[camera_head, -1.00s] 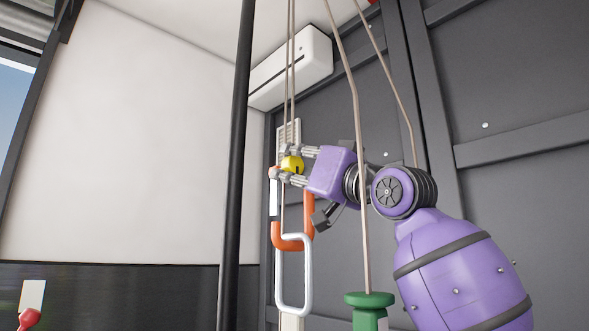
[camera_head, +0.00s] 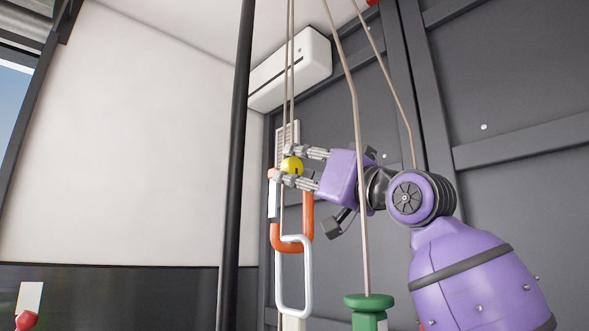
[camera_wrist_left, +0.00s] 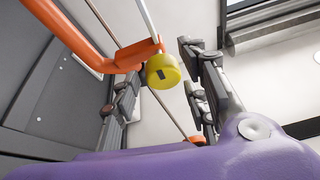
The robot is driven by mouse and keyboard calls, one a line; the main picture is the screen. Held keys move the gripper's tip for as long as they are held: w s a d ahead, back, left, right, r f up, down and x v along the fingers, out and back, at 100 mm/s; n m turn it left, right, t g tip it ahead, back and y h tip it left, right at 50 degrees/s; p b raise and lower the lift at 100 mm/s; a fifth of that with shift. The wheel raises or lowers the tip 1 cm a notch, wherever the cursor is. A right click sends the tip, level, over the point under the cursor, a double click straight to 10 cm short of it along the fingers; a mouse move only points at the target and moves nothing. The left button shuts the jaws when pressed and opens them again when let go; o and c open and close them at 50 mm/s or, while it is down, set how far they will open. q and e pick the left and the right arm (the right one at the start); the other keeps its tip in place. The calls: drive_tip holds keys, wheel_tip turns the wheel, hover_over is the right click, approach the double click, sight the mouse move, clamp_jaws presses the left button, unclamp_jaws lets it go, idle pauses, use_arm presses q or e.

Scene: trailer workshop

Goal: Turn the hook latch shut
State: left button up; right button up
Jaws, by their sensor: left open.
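An orange hook (camera_head: 307,228) with a yellow round knob (camera_head: 291,166) at its upper end hangs in the middle of the head view. A silver link (camera_head: 309,275) hangs through its lower bend. My left gripper (camera_head: 284,164) is at the knob, one finger above it and one below. In the left wrist view the yellow knob (camera_wrist_left: 163,72) sits on the orange piece (camera_wrist_left: 136,55), between the widely parted fingers of the gripper (camera_wrist_left: 160,90). The fingers are open, with gaps visible beside the knob. My right gripper is not in view.
A thin rope (camera_head: 360,200) runs down in front of my left arm to a green fitting (camera_head: 368,301). A black pole (camera_head: 236,170) stands left of the hook. The grey panelled wall (camera_head: 520,90) is behind, with a white air unit (camera_head: 290,68) high up.

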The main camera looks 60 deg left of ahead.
use_arm(q)
drive_tip(key=v, duration=0.9)
drive_tip(key=shift+d, duration=0.3)
drive_tip(key=shift+w+f, duration=0.1)
